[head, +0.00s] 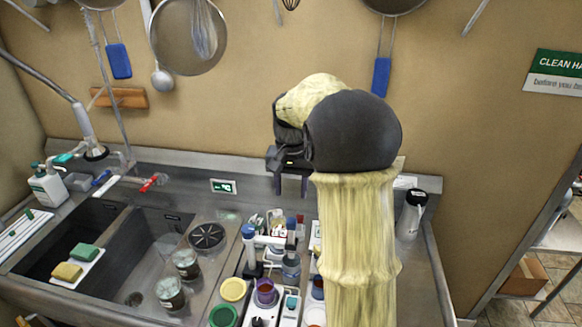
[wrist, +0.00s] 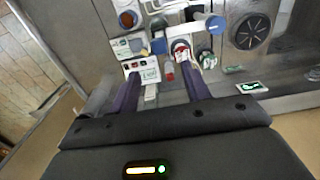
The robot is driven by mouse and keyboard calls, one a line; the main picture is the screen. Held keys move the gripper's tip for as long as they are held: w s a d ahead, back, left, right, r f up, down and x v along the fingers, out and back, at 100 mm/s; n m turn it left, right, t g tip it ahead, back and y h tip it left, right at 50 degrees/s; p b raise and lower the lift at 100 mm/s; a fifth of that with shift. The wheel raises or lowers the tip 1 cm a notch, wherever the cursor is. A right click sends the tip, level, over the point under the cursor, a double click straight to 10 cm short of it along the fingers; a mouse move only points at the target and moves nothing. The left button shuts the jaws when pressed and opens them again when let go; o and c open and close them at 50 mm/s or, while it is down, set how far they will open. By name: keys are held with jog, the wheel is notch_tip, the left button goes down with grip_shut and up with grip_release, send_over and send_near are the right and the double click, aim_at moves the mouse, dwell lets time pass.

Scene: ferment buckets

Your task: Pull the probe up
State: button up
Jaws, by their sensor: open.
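My gripper (head: 290,186) is above the back of the counter in the head view, its two purple fingers pointing down. In the wrist view the fingers (wrist: 162,84) are spread apart with nothing held between them. Beyond them is a cluster of small items on the counter. A blue-capped upright item with a pale stem (head: 249,234) stands in that cluster; its blue cap also shows in the wrist view (wrist: 215,24). A red-topped item (wrist: 181,48) shows between the finger lines, farther down. I cannot tell which of these is the probe.
A purple-rimmed cup (head: 265,292), a yellow lid (head: 233,289) and a green lid (head: 223,316) are at the front. Two jars (head: 186,264) stand by the sink (head: 140,250). Utensils hang on the wall. My arm hides part of the counter.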

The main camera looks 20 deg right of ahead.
notch_tip(320, 180, up, 7)
jog(key=shift+r+b, duration=0.15)
jog(key=shift+b, duration=0.2)
dwell(1.1)
